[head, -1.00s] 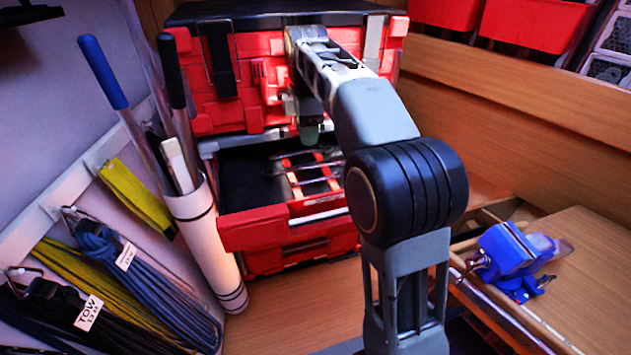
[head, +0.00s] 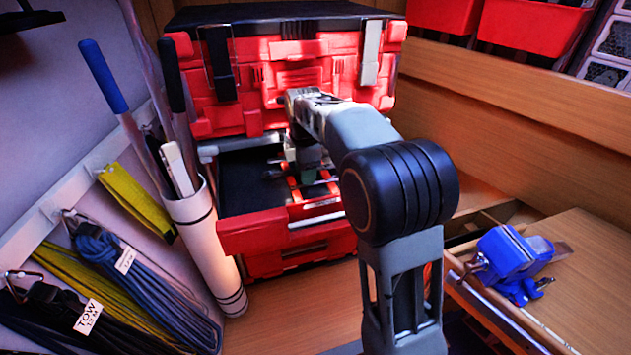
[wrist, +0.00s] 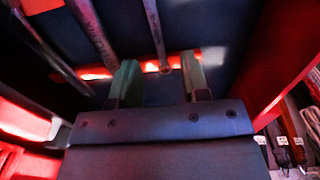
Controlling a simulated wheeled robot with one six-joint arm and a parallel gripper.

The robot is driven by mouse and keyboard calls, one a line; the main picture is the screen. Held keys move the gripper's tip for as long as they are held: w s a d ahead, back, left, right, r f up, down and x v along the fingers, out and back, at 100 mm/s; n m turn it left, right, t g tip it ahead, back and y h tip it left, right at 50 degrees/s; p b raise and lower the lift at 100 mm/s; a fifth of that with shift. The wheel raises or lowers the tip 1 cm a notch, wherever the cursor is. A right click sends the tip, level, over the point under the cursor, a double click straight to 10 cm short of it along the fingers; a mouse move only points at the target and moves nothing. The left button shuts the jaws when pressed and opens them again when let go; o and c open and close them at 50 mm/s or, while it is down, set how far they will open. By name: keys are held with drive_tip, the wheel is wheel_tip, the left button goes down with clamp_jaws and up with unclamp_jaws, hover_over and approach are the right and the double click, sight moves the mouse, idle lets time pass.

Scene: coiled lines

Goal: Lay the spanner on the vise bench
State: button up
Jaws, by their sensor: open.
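The open red drawer (head: 260,235) of the tool chest holds several metal tools across an orange-red rack strip. In the wrist view, a slim spanner-like tool (wrist: 154,28) has its ring end between my fingers; other shanks (wrist: 92,28) lie to its left. I cannot tell for sure which is the spanner. My gripper (wrist: 159,78) is open, down in the drawer with its fingers either side of that tool's end, holding nothing. In the head view my arm hides part of the drawer. The vise bench (head: 590,262) is wooden, at the right, with a blue vise (head: 508,255).
A white tube (head: 208,240) with long-handled tools stands left of the drawer. Coiled lines (head: 130,285) hang on the left wall. Red bins (head: 535,25) sit at the upper right. Bare bench top lies right of the vise.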

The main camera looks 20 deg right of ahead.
drive_tip(key=shift+f, duration=1.45)
drive_tip(key=shift+f, duration=0.1)
drive_tip(key=shift+c, duration=0.4)
clamp_jaws()
